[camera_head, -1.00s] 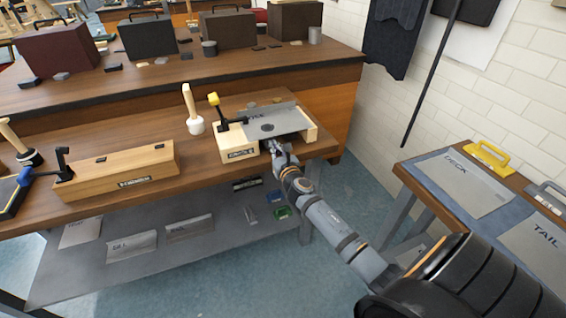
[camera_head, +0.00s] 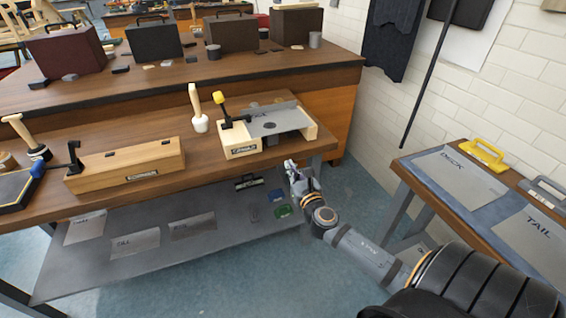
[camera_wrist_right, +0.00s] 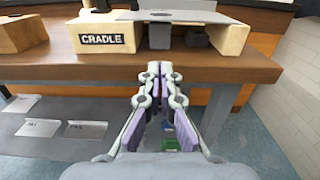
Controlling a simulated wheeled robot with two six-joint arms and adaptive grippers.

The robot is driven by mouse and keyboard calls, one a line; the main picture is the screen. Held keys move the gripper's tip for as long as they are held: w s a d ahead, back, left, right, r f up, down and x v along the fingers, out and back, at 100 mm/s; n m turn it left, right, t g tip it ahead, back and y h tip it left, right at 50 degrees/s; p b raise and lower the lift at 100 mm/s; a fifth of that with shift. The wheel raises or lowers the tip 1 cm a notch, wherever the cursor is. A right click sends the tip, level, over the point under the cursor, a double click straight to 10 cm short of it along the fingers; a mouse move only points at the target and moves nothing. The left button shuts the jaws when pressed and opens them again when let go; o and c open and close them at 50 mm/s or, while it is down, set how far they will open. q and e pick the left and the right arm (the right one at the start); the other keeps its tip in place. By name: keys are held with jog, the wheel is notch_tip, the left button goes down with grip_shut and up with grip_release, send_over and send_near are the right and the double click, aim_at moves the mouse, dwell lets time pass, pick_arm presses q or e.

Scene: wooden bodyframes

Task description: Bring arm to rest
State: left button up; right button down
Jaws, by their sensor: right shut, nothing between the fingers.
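My right gripper (camera_head: 291,168) is shut and empty in front of the workbench's front edge, near its right corner. In the right wrist view my gripper (camera_wrist_right: 160,72) has its fingertips together, just below the wooden cradle (camera_wrist_right: 100,36). In the head view the cradle (camera_head: 238,152) stands on the bench with a grey metal plate (camera_head: 280,122) across its top and a yellow-tipped clamp (camera_head: 222,112) at its left. The gripper is apart from the cradle and plate. My left gripper is not in view.
The workbench (camera_head: 50,212) has a lower shelf (camera_head: 150,268) with several grey plates. A white-headed mallet (camera_head: 199,118) and a long wooden block (camera_head: 125,170) stand left of the cradle. A side table at right holds the DECK (camera_head: 462,178) and TAIL (camera_head: 535,238) plates. Floor between is open.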

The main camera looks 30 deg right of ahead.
jog(key=s+d+f+m+g+p, duration=0.1)
jog(key=s+f+m+g+p, duration=0.25)
jog(key=f, duration=0.55)
jog(key=s+d+f+m+g, duration=0.2)
jog(key=s+f+m, duration=0.3)
jog(key=f, duration=0.4)
jog(key=s+d+f+m+g+p, duration=0.1)
jog(key=s+f+m+g+p, duration=0.15)
jog(key=f+m, duration=0.5)
pick_arm(q)
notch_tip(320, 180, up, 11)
jog(key=p, duration=0.5)
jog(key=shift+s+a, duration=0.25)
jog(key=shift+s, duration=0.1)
pick_arm(e)
jog(key=s+a+f+m+g+y, duration=0.1)
jog(key=s+a+f+m, duration=0.3)
jog(key=s, duration=0.7)
jog(key=s+a+f+m+g+y, duration=0.1)
jog(key=s+a+f+m+g, duration=0.3)
jog(key=s+f+m, duration=0.3)
jog(key=s+a+f+m+g+y, duration=0.1)
jog(key=s+a+f+m+g, duration=0.2)
jog(key=s, duration=1.2)
notch_tip(320, 180, down, 4)
jog(key=a+m, duration=0.2)
jog(key=m, duration=0.1)
jog(key=shift+s+a+f, duration=0.2)
jog(key=shift+s, duration=0.15)
